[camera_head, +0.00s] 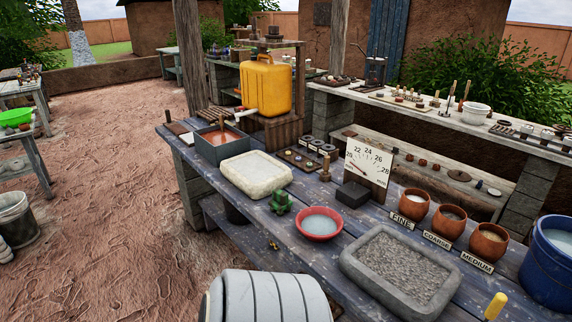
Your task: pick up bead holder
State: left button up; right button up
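No thing in view is marked as the bead holder, and I cannot tell for sure which it is. A small green knobbed object (281,203) stands on the blue plank workbench (240,215), between the pale stone basin and the red bowl. A dark tray (297,161) with small round pieces lies farther back on the same bench. An upright wooden peg (325,168) stands right of that tray. Neither of my grippers is in view.
Around the green object are a pale stone basin (256,175), a red bowl (319,223) and a grey gravel trough (402,270). A dial board (368,161), labelled clay pots (449,221), a yellow jerrycan (266,84) and a blue bucket (549,264) also stand there. Open ground lies left.

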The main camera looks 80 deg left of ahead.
aim_at(280, 203)
jog(key=u, duration=2.6)
